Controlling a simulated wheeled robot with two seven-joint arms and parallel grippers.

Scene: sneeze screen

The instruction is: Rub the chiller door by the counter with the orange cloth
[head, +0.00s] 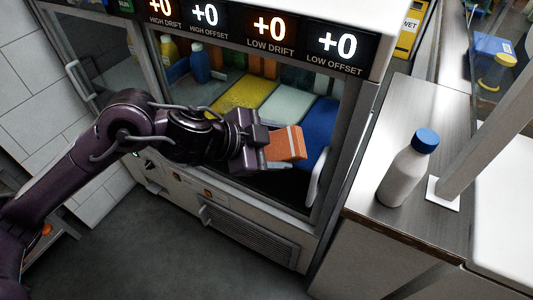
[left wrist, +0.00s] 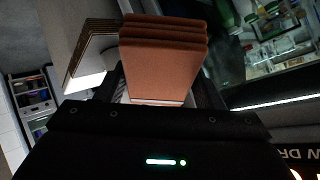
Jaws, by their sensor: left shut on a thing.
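My left gripper (head: 262,152) is shut on the folded orange cloth (head: 287,144), which also shows held between the fingers in the left wrist view (left wrist: 163,60). The cloth has a pale stripe and sticks out to the right of the fingers in the head view. The chiller door (head: 328,165) by the counter is a glass door with a grey frame and a white handle at its right side. The gripper and cloth are in front of its glass. Whether the cloth touches the glass I cannot tell. My right gripper is not in view.
The counter (head: 393,108) stands right of the chiller, with a white bottle with a blue cap (head: 407,168) on it and a slanted post beside it. A display panel (head: 268,32) runs above the door. Open grey floor (head: 150,250) lies below left.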

